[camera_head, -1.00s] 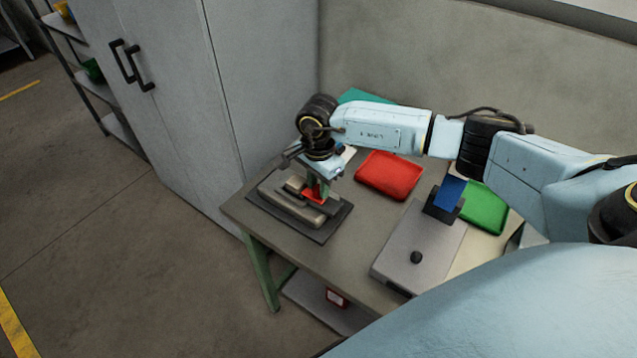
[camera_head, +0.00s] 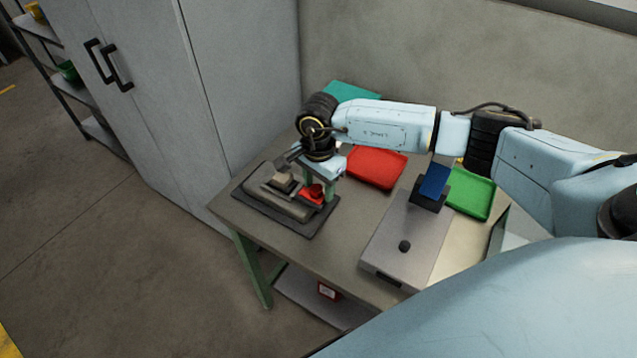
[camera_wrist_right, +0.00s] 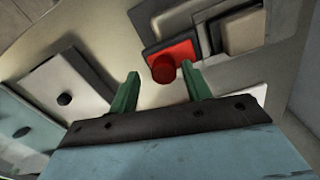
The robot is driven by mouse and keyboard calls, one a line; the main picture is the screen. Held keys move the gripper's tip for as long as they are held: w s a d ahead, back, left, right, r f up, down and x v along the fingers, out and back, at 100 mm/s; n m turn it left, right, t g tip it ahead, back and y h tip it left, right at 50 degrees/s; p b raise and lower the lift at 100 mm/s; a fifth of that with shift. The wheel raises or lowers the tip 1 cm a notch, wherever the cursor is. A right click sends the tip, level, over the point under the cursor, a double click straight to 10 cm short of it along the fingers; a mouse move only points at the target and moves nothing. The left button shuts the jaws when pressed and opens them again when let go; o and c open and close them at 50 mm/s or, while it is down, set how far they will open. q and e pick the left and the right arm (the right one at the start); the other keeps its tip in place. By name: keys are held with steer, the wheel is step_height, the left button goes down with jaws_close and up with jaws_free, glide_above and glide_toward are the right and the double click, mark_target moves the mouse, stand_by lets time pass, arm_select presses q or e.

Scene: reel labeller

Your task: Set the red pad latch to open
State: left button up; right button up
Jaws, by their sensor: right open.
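The red pad latch (camera_head: 312,193) is a small red block with a round red knob, on the labeller device (camera_head: 275,196) at the table's left end. In the right wrist view the red latch (camera_wrist_right: 170,62) lies just beyond the fingertips, its knob in front of the gap. My right gripper (camera_head: 318,190) is open and empty, its green fingers close to the latch; in the wrist view the fingers (camera_wrist_right: 160,85) stand apart. I cannot tell whether a finger touches the latch. My left gripper is not in view.
A red tray (camera_head: 376,166) and a green tray (camera_head: 470,193) lie behind on the table. A grey box with a black knob (camera_head: 404,246) and a blue panel (camera_head: 434,181) stands to the right. A grey cabinet (camera_head: 150,90) stands left of the table.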

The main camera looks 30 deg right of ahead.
mark_target(319, 189)
step_height(319, 189, up, 14)
steer(key=b, duration=0.1)
steer(key=shift+f, duration=0.25)
steer(key=shift+f, duration=0.1)
stand_by(0.5)
